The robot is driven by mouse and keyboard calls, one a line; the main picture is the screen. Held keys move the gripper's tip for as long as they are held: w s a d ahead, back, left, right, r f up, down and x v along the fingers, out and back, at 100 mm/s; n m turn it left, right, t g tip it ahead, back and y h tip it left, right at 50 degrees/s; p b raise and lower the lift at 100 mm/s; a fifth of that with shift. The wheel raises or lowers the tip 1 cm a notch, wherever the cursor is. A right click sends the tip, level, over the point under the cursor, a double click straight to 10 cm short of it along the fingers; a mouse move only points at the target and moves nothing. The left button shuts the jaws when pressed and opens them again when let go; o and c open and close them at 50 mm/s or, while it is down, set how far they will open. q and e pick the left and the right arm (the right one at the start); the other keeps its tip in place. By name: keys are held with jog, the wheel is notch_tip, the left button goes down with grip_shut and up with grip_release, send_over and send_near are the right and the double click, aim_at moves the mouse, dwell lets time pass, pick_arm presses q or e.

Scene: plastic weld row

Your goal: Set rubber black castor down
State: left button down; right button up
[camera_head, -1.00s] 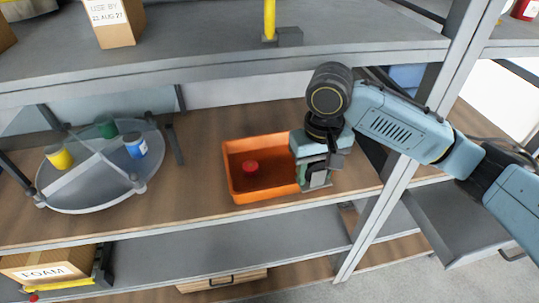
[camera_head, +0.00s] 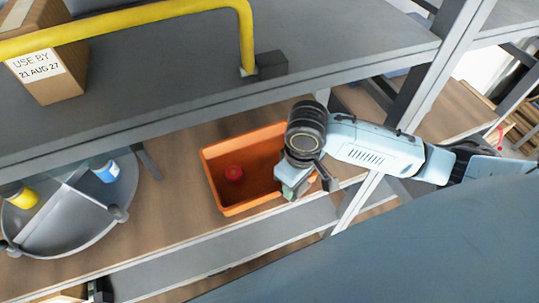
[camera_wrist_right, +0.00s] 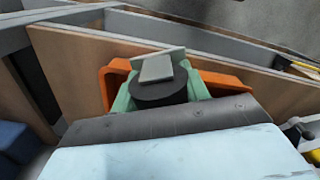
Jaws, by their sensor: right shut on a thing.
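My right gripper (camera_head: 300,190) is at the right end of the orange bin (camera_head: 208,172) on the wooden shelf, beside and partly over its near right corner. It is shut on the black castor (camera_wrist_right: 160,93), which shows in the right wrist view as a dark round wheel with a grey plate, between green pieces. In the head view the castor is mostly hidden by the gripper. The orange bin also shows behind it in the wrist view (camera_wrist_right: 112,83). I cannot tell whether the castor touches the shelf or bin. My left gripper is out of view.
A red round thing (camera_head: 233,173) lies in the bin. A grey divided turntable (camera_head: 75,222) with yellow and blue tubs stands at the left. A grey upper shelf (camera_head: 340,50) hangs above, and a grey post (camera_head: 358,207) stands at the right.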

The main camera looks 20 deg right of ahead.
send_over(275, 164)
jog(key=shift+w+a+f, duration=0.1)
jog(key=shift+w+f, duration=0.05)
jog(key=shift+f, duration=0.75)
jog(key=shift+f+b, duration=0.5)
jog(key=shift+f, duration=2.1)
jog(key=shift+f, duration=0.1)
jog(key=o, duration=1.3)
jog(key=shift+c, duration=0.2)
notch_tip(275, 164, up, 8)
jog(key=shift+f+p, duration=0.15)
jog(key=shift+p, duration=0.2)
